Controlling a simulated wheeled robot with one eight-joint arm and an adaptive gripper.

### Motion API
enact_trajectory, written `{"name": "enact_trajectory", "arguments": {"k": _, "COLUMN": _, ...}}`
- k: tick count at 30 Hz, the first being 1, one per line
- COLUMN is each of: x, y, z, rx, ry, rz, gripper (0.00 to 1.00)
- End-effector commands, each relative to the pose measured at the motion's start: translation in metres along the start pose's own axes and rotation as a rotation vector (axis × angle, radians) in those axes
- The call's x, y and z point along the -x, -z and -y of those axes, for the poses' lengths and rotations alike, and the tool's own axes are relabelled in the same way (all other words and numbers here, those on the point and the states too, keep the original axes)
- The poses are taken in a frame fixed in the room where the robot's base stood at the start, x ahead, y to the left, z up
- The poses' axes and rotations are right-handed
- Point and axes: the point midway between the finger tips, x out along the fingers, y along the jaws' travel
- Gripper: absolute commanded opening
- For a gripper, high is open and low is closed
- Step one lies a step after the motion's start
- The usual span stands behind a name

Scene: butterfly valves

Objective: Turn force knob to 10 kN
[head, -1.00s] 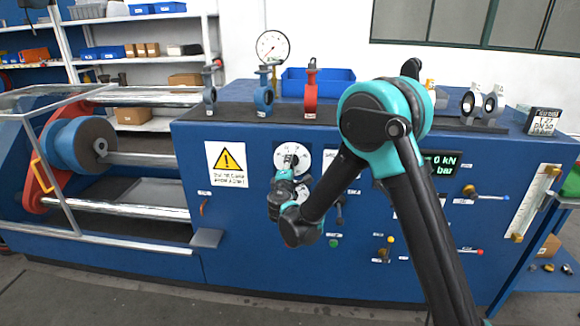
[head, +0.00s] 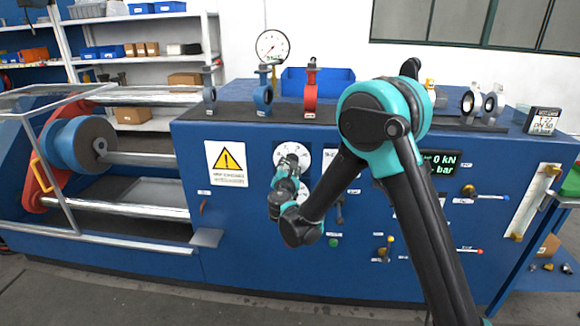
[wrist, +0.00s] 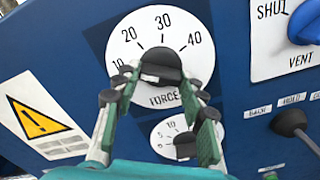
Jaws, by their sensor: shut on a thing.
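The force knob (wrist: 162,64) is black and sits at the middle of a white round dial (wrist: 185,50) marked 10, 20, 30 and 40, with FORCE printed below. My gripper (wrist: 160,84) is shut on the knob, one finger on each side. The knob's pointer cannot be made out clearly, so its setting cannot be told. In the head view my gripper (head: 289,163) covers the lower middle of the force dial (head: 305,153). The display (head: 441,164) shows 0 kN in its visible part; my arm hides some of it.
A smaller dial with a black knob (wrist: 186,146) lies just below, close to my right finger. A blue VENT knob (wrist: 305,22) and a grey lever (wrist: 290,123) are to the right. A yellow warning sign (head: 227,163) is left of the dial.

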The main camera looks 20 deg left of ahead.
Motion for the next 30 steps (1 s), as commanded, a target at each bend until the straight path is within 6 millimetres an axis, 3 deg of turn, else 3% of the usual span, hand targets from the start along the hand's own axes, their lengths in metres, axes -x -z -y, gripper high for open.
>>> {"name": "enact_trajectory", "arguments": {"k": 12, "x": 0.0008, "y": 0.0008, "z": 0.0007, "rx": 0.155, "ry": 0.000, "rz": -0.002, "gripper": 0.12}}
{"name": "enact_trajectory", "arguments": {"k": 27, "x": 0.0008, "y": 0.0007, "z": 0.0008, "rx": 0.169, "ry": 0.000, "rz": -0.002, "gripper": 0.12}}
{"name": "enact_trajectory", "arguments": {"k": 28, "x": 0.0008, "y": 0.0007, "z": 0.0008, "rx": 0.169, "ry": 0.000, "rz": -0.002, "gripper": 0.45}}
{"name": "enact_trajectory", "arguments": {"k": 30, "x": 0.0007, "y": 0.0006, "z": 0.0008, "rx": 0.169, "ry": 0.000, "rz": -0.001, "gripper": 0.53}}
